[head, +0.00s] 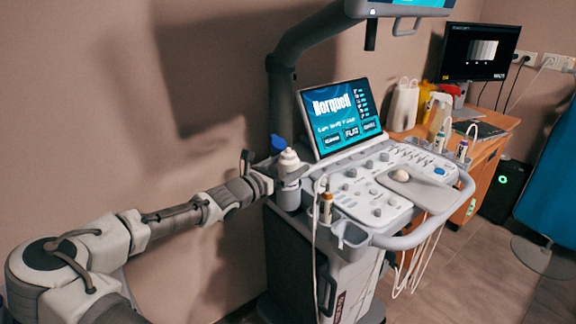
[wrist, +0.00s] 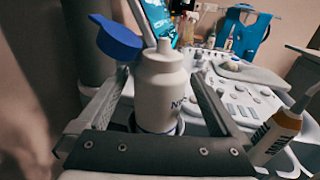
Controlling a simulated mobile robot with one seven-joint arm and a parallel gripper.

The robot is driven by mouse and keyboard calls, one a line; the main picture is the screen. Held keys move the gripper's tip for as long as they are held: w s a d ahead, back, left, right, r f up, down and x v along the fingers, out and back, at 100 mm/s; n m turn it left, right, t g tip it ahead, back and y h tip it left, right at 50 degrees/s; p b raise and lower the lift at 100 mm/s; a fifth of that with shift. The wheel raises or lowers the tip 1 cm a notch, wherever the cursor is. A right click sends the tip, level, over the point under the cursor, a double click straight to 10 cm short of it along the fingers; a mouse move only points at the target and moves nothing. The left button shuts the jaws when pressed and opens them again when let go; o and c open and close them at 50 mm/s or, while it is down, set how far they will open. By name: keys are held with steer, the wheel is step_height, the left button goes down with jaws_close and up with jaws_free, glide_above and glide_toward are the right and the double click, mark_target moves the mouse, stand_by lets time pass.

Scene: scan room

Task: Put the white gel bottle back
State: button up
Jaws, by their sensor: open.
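The white gel bottle (head: 289,163) stands upright at the left side of the ultrasound console, with its base in a round cup holder (head: 287,199). In the wrist view the bottle (wrist: 160,92) is between my two fingers, with dark lettering on its right side and its base inside the holder's dark rim. A blue cap (wrist: 116,38) shows at its upper left; I cannot tell whether it belongs to this bottle. My gripper (head: 270,172) is open, its fingers (wrist: 157,84) on either side of the bottle, with gaps visible.
The console's tilted touchscreen (head: 340,116) stands close to the right of the bottle. A wooden desk (head: 490,145) with bottles and a monitor stands behind.

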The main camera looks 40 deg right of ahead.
steer(key=shift+r, duration=0.25)
steer(key=s+a+p, duration=0.1)
steer(key=a+p, duration=0.3)
steer(key=a, duration=0.8)
steer(key=s+a+f+m+g+y, duration=0.3)
steer(key=s+a+f+m+y, duration=0.35)
steer(key=s+m+y, duration=0.4)
steer(key=s+a+r+m+t+y, duration=0.3)
steer(key=s+a+r+m, duration=0.1)
steer(key=a+r, duration=0.4)
steer(key=s+a+r+m+t+y, duration=0.4)
steer(key=a+r, duration=0.4)
steer(key=a, duration=0.4)
steer(key=shift+s, duration=0.9)
steer(key=shift+m+y, duration=0.25)
step_height(320, 180, up, 14)
steer(key=p, duration=1.3)
steer(key=shift+f, duration=0.25)
